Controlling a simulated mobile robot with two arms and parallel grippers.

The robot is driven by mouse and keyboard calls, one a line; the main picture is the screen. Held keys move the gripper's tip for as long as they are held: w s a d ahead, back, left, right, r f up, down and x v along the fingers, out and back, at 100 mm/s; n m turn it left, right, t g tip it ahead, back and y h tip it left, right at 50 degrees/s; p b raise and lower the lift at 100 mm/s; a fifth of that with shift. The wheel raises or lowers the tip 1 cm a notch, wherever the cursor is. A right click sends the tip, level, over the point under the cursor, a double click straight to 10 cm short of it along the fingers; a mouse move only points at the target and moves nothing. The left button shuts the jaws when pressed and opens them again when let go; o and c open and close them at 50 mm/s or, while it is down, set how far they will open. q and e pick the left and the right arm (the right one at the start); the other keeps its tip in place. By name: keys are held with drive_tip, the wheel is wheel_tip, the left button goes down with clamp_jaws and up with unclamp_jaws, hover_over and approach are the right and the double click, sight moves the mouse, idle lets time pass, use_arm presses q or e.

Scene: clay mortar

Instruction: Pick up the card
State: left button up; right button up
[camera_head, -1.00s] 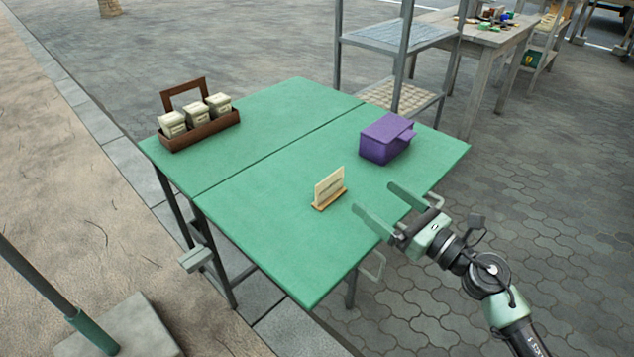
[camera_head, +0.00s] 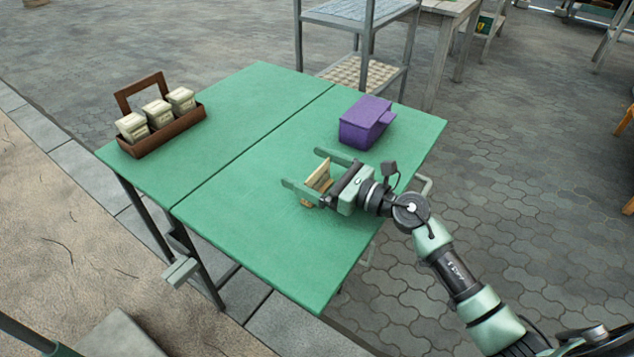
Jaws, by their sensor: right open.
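The card (camera_head: 317,176) is a small cream piece standing in a wooden holder (camera_head: 307,203) on the green table (camera_head: 240,230). My right gripper (camera_head: 300,167) is open, and its two fingers reach past the card, one on the near side and one on the far side. The gripper's near finger and body hide part of the card and holder. I cannot tell whether the fingers touch the card. My left gripper is not in view.
A purple box (camera_head: 366,121) stands on the table behind my right gripper. A brown wooden caddy (camera_head: 163,135) with three cream containers (camera_head: 158,113) is at the far left. A grey shelf rack (camera_head: 360,22) stands behind the table. The table's front area is clear.

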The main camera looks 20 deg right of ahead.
drive_tip(key=shift+w+a, duration=0.4)
drive_tip(key=shift+w, duration=0.05)
drive_tip(key=c, duration=1.2)
drive_tip(key=shift+o, duration=0.2)
